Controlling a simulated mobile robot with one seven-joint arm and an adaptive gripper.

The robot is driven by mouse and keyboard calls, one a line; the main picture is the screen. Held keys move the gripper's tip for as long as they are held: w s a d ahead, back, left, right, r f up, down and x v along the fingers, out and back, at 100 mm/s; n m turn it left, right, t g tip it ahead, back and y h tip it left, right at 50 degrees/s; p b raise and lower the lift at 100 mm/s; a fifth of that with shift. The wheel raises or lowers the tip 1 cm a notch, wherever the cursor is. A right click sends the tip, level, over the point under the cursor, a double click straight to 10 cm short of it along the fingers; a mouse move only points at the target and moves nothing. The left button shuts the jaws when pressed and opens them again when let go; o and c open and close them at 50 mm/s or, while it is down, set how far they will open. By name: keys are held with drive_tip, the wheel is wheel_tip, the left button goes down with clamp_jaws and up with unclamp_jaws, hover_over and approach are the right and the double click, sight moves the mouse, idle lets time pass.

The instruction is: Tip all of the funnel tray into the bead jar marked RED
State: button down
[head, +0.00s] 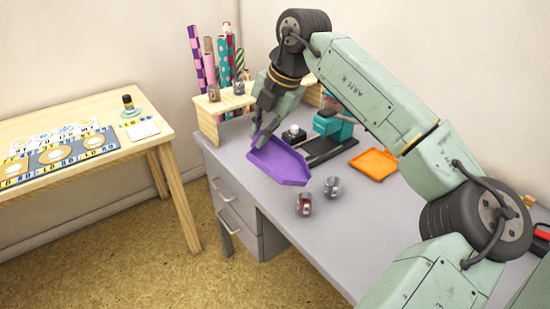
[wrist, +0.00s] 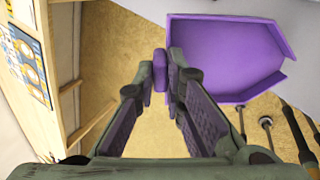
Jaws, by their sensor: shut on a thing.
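The purple funnel tray (head: 280,163) is at the desk's left end, with its narrowing end toward the lower right in the head view. My gripper (head: 257,134) is shut on the tray's small grip tab, which shows between the fingertips in the wrist view (wrist: 160,73). The tray's inside (wrist: 222,58) looks bare; I see no beads in it. I cannot tell its exact height or tilt. Two clear jars stand on the desk in front of it: one nearer the edge (head: 304,205), one farther right (head: 332,187). Their markings are too small to read.
A small jar-like thing (head: 293,131) is behind the tray, near a teal and black device (head: 334,125). An orange tray (head: 374,164) lies right of it. A wooden rack (head: 226,102) with rolls stands at the back left. The grey desk (head: 350,235) is clear in front.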

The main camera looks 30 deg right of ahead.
drive_tip(key=shift+w, duration=0.2)
drive_tip(key=w+g+h+p, duration=0.1)
drive_tip(key=g+p, duration=0.1)
drive_tip(key=w+a+f+g+h+p, duration=0.1)
drive_tip(key=g+p, duration=0.1)
drive_tip(key=p, duration=0.1)
drive_tip(key=shift+w+a+f+p, duration=0.1)
drive_tip(key=shift+p, duration=0.25)
idle(0.8)
